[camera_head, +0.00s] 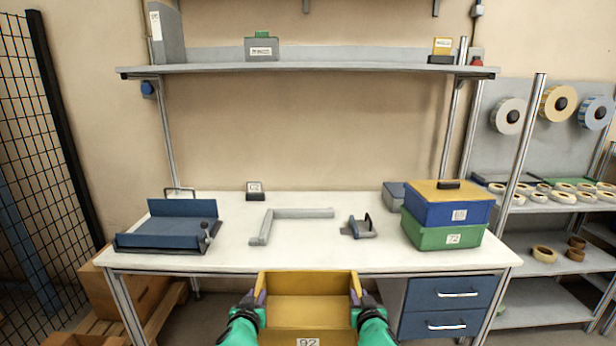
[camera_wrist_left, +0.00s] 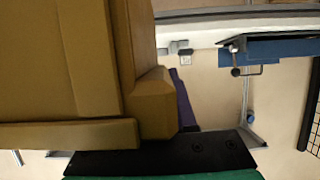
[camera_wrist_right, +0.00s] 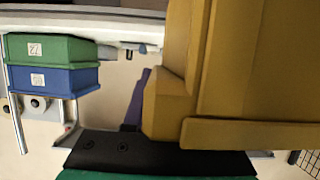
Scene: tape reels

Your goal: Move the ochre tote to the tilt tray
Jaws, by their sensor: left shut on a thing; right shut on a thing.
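The ochre tote (camera_head: 308,283) is open, looks empty, and has a label reading 92 on its near side. It is held in front of the workbench's front edge, low in the head view. My left gripper (camera_head: 258,300) is shut on its left side and my right gripper (camera_head: 357,300) on its right side. The tote also fills much of the left wrist view (camera_wrist_left: 55,60) and the right wrist view (camera_wrist_right: 240,70). The blue tilt tray (camera_head: 165,234) stands on the left of the bench, with a raised back and a knob at its right side. Its bed looks empty.
The white bench top (camera_head: 330,250) is clear at the front middle. A grey angle bracket (camera_head: 290,214) and a tape dispenser (camera_head: 360,228) lie mid-bench. A blue tote (camera_head: 440,213) with an ochre lid sits on a green tote (camera_head: 435,236) at right. An overhead shelf (camera_head: 310,68) spans above.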

